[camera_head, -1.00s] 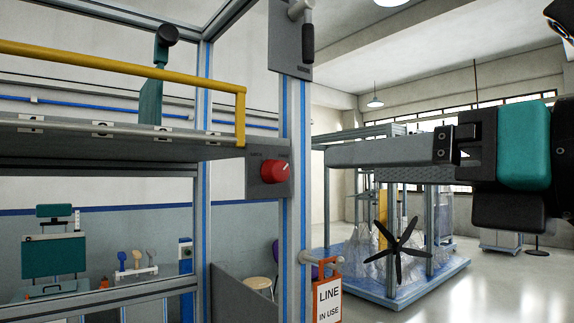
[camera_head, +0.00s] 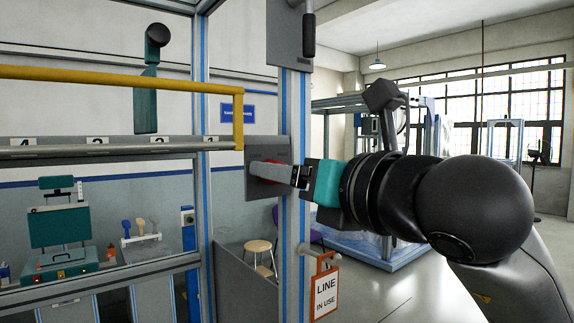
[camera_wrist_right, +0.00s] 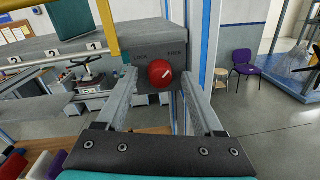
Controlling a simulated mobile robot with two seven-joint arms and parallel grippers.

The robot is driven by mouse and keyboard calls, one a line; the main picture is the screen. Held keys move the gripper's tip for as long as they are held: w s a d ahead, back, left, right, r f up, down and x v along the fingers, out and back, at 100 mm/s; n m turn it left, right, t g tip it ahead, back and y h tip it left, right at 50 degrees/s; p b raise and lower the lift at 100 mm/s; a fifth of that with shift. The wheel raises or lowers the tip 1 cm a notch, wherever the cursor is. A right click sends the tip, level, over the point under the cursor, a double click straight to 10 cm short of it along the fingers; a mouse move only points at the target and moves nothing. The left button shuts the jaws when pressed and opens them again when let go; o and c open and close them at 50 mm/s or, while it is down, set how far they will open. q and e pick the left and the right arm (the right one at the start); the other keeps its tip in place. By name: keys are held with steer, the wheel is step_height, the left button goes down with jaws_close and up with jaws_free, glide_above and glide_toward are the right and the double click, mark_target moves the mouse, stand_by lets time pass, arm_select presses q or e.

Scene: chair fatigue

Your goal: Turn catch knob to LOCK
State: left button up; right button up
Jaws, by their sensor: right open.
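The red catch knob (camera_wrist_right: 159,73) sits on a grey plate (camera_wrist_right: 146,96) on the frame post. In the right wrist view a pale mark on the knob slants toward the upper right, on the side of the right-hand label, which seems to read FREE; the left-hand one seems to read LOCK. My right gripper (camera_wrist_right: 158,80) is open, with one finger on each side of the knob. I cannot tell whether they touch it. In the head view my right gripper (camera_head: 256,168) reaches the plate from the right and mostly covers the knob. My left gripper is not in view.
A yellow rail (camera_head: 120,80) and a numbered shelf edge (camera_head: 110,148) lie left of the plate. A handle (camera_head: 308,36) is on the post above. A LINE IN USE tag (camera_head: 325,293) hangs below. Open floor lies to the right.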

steer(key=shift+w+a, duration=0.1)
steer(key=shift+w, duration=0.05)
jaws_close()
stand_by(0.5)
